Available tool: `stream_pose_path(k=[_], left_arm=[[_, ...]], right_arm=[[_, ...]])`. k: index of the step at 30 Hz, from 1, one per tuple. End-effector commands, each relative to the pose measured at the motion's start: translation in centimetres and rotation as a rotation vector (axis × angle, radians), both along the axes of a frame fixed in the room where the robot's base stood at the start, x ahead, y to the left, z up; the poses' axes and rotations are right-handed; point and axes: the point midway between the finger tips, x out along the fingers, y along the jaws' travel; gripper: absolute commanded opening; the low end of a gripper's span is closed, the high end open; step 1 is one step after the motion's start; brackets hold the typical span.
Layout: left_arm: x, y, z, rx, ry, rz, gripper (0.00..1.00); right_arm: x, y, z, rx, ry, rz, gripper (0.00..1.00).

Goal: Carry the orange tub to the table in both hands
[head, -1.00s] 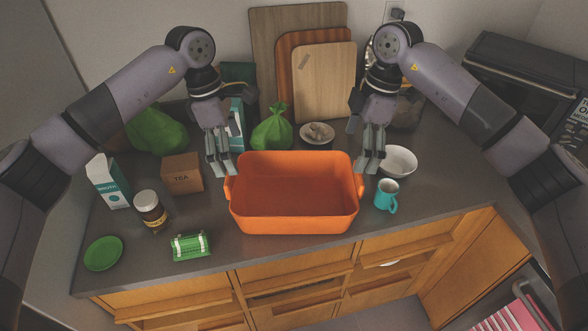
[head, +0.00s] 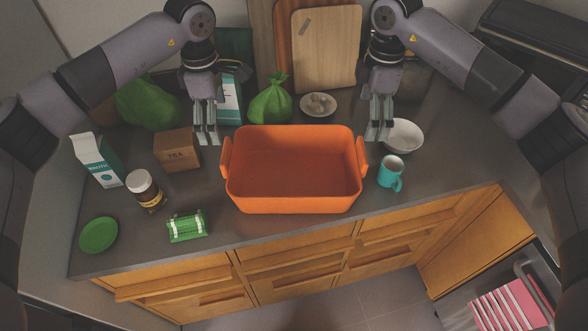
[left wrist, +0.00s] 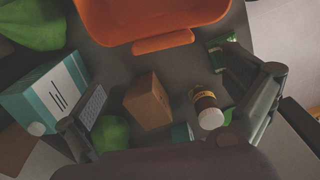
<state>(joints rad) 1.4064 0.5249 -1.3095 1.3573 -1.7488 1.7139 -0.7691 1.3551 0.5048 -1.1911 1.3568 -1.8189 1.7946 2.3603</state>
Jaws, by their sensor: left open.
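The orange tub (head: 293,200) sits on the dark counter near its front edge, empty, with a handle on each short side. My left gripper (head: 207,138) points down beyond and left of the tub's left handle (head: 225,157), apart from it and open. The left wrist view shows its spread fingers (left wrist: 160,82) with nothing between them and the tub (left wrist: 140,20) at the top. My right gripper (head: 379,134) points down just beyond and right of the right handle (head: 362,157), its fingers apart and empty. The table is not recognisable in these views.
To the right are a teal mug (head: 390,172) and a white bowl (head: 403,136). A green bag (head: 270,101) stands behind.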

Motion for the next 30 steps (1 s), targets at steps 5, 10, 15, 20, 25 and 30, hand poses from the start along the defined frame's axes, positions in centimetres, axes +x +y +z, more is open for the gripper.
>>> stream_pose_path(k=[5, 10, 15, 20, 25, 30], left_arm=[[-0.1, 0.0, -3.7, 0.0, 0.002, 0.0, 1.0], [-0.1, 0.0, -7.1, 0.0, 0.002, -0.001, 1.0], [-0.1, 0.0, -9.9, 0.001, 0.002, 0.0, 1.0], [-0.1, 0.0, -11.5, 0.0, 0.001, 0.0, 1.0], [-0.1, 0.0, -12.2, -0.001, -0.001, -0.001, 1.0], [-0.1, 0.0, -12.2, 0.0, -0.001, -0.001, 1.0]], right_arm=[[-0.1, 0.0, -3.8, 0.0, 0.003, 0.001, 1.0], [-0.1, 0.0, -7.1, 0.0, 0.002, 0.001, 1.0], [-0.1, 0.0, -9.9, 0.001, 0.002, 0.0, 1.0], [-0.1, 0.1, -11.5, 0.001, 0.0, 0.001, 1.0], [-0.1, 0.1, -12.2, 0.001, 0.0, 0.002, 1.0], [-0.1, 0.1, -12.2, 0.002, -0.001, 0.002, 1.0]])
